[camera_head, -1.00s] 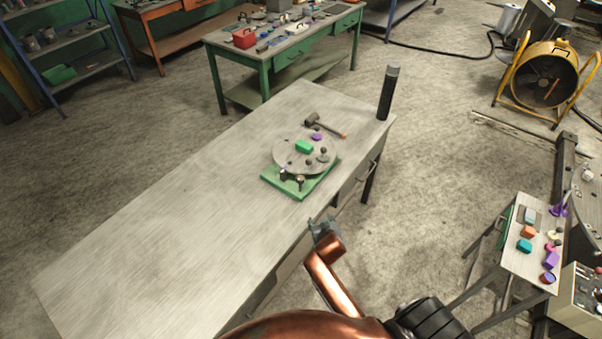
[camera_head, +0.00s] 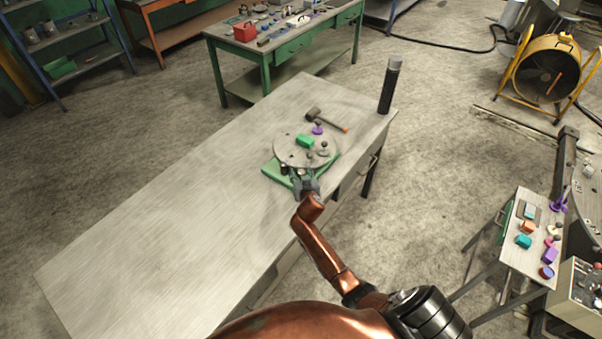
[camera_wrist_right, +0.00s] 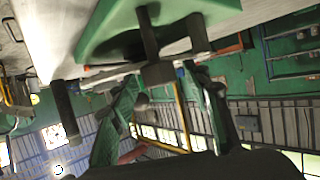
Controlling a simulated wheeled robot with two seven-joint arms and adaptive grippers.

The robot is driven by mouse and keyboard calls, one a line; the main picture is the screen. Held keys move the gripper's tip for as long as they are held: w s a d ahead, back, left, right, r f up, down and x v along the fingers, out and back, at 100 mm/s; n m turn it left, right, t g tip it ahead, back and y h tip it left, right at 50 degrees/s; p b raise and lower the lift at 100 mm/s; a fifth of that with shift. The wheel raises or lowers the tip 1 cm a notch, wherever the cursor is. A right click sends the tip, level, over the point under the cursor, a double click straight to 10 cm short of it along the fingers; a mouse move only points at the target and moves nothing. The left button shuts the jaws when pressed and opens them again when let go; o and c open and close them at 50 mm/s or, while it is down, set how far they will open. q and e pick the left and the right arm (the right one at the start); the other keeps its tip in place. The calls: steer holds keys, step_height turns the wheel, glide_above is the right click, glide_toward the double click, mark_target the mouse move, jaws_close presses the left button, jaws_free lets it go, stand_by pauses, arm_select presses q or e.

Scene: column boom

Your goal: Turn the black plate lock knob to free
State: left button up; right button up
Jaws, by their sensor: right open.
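A round grey plate (camera_head: 296,155) sits on a green base (camera_head: 271,170) near the right edge of the long table. A green block (camera_head: 304,140) and small knobs are on the plate. My right gripper (camera_head: 306,186) is at the base's front edge, coming from the table's edge side. In the right wrist view, its two fingers (camera_wrist_right: 160,104) are spread apart. A dark knob on a stem (camera_wrist_right: 158,73) hangs from the green base, between and just beyond the fingertips. I cannot tell whether they touch. In the head view the gripper hides this part.
A hammer (camera_head: 325,119) and a purple piece (camera_head: 318,130) lie behind the plate. A dark upright cylinder (camera_head: 388,87) stands at the table's far right corner. The table's left part (camera_head: 150,240) is clear. A small side table (camera_head: 517,266) stands at right.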

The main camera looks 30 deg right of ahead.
steer(key=shift+w+d+f, duration=0.15)
steer(key=shift+w+d, duration=0.05)
steer(key=shift+w, duration=0.15)
steer(key=shift+c, duration=0.2)
steer(key=c, duration=1.1)
